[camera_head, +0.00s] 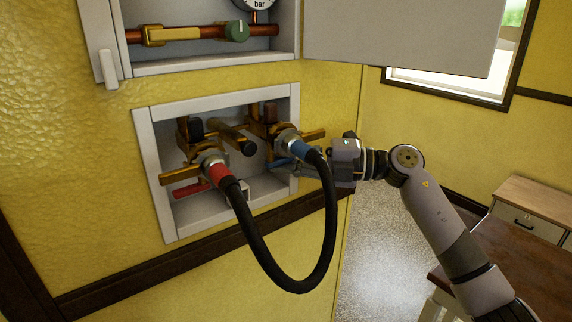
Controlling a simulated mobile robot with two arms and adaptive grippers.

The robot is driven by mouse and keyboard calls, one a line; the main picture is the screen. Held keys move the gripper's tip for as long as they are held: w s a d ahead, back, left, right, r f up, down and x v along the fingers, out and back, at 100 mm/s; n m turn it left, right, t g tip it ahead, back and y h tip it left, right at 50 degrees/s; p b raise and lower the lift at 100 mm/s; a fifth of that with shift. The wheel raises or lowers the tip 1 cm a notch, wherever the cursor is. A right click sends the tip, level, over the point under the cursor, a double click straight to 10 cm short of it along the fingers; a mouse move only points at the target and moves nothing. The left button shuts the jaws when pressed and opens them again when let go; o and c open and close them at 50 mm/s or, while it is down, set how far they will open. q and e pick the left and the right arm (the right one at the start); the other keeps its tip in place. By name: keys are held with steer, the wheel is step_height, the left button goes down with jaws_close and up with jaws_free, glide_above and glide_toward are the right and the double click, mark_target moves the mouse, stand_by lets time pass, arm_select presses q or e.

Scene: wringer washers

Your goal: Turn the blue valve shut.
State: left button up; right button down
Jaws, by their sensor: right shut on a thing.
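The blue valve's lever (281,164) sits low on the right of a recessed white wall box (150,178). Above it are a brass body and a blue hose collar (299,148). My right gripper (306,169) reaches in from the right and is shut on the blue lever, just behind the hose. The fingertips are partly hidden by the black hose, so the exact grip is hard to see. A red valve lever (192,189) and red hose collar (213,169) are on the left of the box. My left gripper is not in view.
A black hose (262,255) loops down from both valves, in front of the box and close to my right gripper. Above is an open cabinet with a copper pipe (202,33) and green knob (236,31). A brown table (520,260) stands at the lower right.

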steer(key=shift+f, duration=0.1)
steer(key=c, duration=1.7)
jaws_free()
steer(key=d, duration=0.4)
steer(key=s+d, duration=0.1)
steer(key=d, duration=0.7)
steer(key=shift+s, duration=0.35)
steer(key=shift+w, duration=0.1)
